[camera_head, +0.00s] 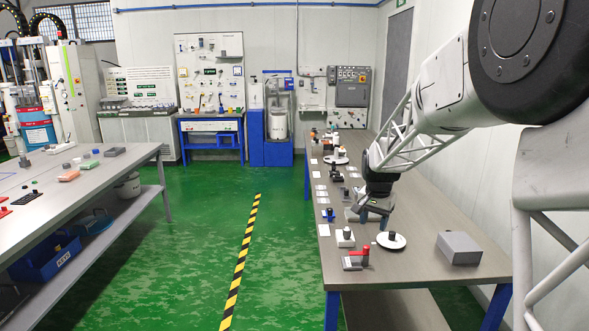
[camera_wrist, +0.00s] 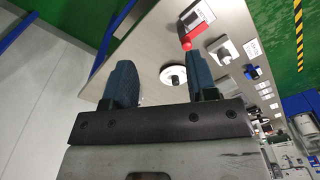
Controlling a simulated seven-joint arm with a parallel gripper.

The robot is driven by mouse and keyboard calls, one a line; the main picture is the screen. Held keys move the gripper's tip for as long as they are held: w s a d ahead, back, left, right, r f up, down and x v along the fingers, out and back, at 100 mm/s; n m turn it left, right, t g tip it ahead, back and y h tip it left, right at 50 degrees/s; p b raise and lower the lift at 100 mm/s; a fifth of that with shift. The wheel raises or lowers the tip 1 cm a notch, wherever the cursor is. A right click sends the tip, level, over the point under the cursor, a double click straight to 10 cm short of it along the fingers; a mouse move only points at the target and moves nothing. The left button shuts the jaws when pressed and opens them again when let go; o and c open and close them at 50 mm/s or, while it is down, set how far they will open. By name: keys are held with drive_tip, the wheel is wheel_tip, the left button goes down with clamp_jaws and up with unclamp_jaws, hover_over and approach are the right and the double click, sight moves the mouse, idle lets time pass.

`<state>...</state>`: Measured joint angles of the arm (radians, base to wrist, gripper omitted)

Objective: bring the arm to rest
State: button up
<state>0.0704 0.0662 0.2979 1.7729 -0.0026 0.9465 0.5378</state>
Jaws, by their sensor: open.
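My gripper (camera_head: 370,212) hangs from my arm above the long right-hand bench (camera_head: 425,278). In the wrist view its two blue-grey fingers (camera_wrist: 156,75) stand wide apart with nothing held between them. Beyond the fingers, a white disc with a dark knob (camera_wrist: 173,76) shows in the gap. In the head view this white disc (camera_head: 391,241) lies on the bench just in front of the gripper. The gripper appears above the bench top; its exact clearance is unclear.

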drive_tip(key=s+a+r+n, duration=0.1)
drive_tip(key=s+r, duration=0.2)
drive_tip(key=s, duration=0.4)
drive_tip(key=s+a+r+n, duration=0.1)
drive_tip(key=s+r, duration=0.2)
drive_tip(key=s, duration=0.3)
drive_tip(key=s+a+n+t, duration=0.1)
drive_tip(key=s+n, duration=0.1)
drive_tip(key=s, duration=1.4)
drive_tip(key=s+a+f+n+t, duration=0.1)
drive_tip(key=s+a+n, duration=0.1)
drive_tip(key=s, duration=1.4)
drive_tip(key=shift+s+n, duration=0.25)
drive_tip(key=shift+n, duration=0.15)
